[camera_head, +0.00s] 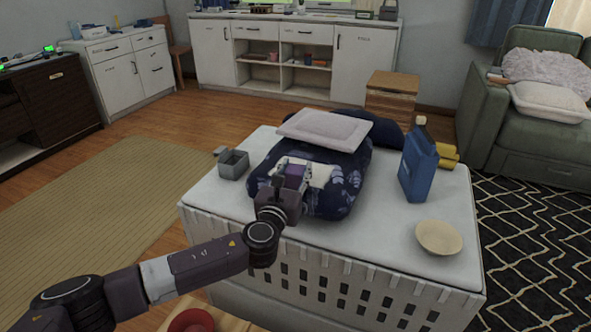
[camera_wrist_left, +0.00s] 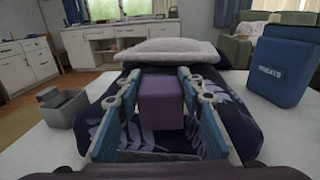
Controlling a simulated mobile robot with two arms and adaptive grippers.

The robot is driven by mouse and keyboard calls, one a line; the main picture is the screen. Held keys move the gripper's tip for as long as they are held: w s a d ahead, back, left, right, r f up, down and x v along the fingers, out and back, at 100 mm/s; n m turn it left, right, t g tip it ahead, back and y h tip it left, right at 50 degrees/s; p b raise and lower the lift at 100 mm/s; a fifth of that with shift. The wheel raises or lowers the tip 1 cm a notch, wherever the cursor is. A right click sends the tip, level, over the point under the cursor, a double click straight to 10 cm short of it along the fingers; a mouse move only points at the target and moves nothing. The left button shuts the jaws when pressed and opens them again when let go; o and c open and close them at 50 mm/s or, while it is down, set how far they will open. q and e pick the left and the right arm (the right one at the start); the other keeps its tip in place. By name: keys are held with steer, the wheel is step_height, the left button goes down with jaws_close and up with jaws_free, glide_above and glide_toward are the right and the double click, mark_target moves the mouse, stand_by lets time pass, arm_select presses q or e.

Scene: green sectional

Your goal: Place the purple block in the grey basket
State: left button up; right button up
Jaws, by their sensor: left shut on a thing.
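The purple block (camera_head: 294,172) is between the fingers of my left gripper (camera_head: 291,178), over the dark blue patterned cushion (camera_head: 345,185). In the left wrist view the block (camera_wrist_left: 161,103) sits between the two blue-padded fingers of the left gripper (camera_wrist_left: 160,88), which is shut on it. I cannot tell whether the block touches the cushion. The small grey basket (camera_head: 232,169) stands on the white top to the left of the cushion; it also shows at the left of the left wrist view (camera_wrist_left: 62,114). Its floor is partly hidden. My right gripper is not in view.
A pale pillow (camera_head: 323,128) lies on the cushion's far part. A blue bottle (camera_head: 419,165) and a beige bowl (camera_head: 439,237) stand on the white top (camera_head: 385,235) at the right. Yellow rolls (camera_head: 447,154) lie behind the bottle. The white top is bare around the basket's near side.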

arm_select(q)
steer(key=o, duration=0.9)
steer(key=shift+o, duration=1.3)
steer(key=shift+f, duration=0.1)
